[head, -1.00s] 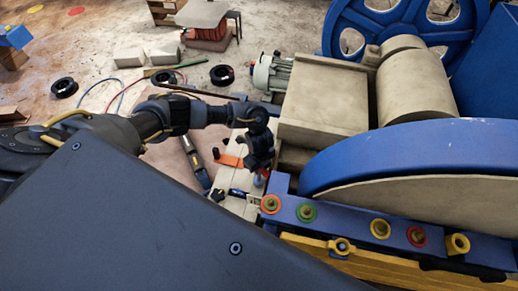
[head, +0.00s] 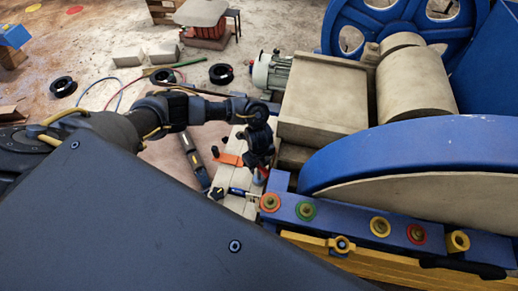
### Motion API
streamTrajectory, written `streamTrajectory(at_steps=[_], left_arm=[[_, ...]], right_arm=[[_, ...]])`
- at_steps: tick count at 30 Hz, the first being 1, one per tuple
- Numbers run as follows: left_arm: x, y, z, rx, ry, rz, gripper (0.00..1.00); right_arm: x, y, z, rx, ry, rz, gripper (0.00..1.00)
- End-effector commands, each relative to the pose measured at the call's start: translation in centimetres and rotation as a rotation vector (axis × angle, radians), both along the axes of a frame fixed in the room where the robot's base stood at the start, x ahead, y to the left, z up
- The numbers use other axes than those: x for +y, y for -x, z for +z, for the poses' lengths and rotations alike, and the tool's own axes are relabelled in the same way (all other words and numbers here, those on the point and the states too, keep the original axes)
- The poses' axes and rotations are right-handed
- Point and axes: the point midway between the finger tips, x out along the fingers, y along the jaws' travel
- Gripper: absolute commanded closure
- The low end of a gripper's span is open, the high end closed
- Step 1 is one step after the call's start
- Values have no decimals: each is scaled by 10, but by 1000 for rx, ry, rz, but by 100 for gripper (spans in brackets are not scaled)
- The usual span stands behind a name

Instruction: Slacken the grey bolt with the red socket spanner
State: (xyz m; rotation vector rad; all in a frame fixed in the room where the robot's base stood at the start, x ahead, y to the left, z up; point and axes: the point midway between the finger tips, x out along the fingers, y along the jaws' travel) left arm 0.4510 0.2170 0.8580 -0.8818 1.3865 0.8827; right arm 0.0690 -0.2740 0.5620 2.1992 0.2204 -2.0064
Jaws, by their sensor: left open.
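My left gripper (head: 259,165) is open and points down over the bench beside the crusher. A small red and grey upright piece (head: 259,179), which looks like the red socket spanner, is just below its fingertips; I cannot tell whether they touch it. Several bolts sit in coloured rings along the blue crusher beam: red (head: 270,202), green (head: 307,210), yellow (head: 380,227) and another red (head: 416,235). A greyish bolt head in a yellow collar (head: 342,243) is on the yellow rail below. I cannot tell for sure which is the grey bolt. My right gripper is out of view.
The pale bench (head: 231,200) holds an orange piece (head: 229,159) and a blue-black tool (head: 241,192). The blue crusher guard (head: 410,150) and beige housing (head: 322,95) stand close on the right. Hoses and black rings lie on the floor behind.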

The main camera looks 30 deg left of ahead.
Motion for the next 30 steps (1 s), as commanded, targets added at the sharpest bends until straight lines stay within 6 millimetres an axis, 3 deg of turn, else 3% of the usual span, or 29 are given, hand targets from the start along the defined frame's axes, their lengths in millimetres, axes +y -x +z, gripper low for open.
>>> streamTrajectory(at_steps=[11,19,30], left_arm=[[0,-2,78,-8,-1,-4,53],[0,-2,97,-4,0,-1,53],[0,-1,99,-2,0,0,53]], right_arm=[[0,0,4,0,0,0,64],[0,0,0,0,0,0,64],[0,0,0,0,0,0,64]])
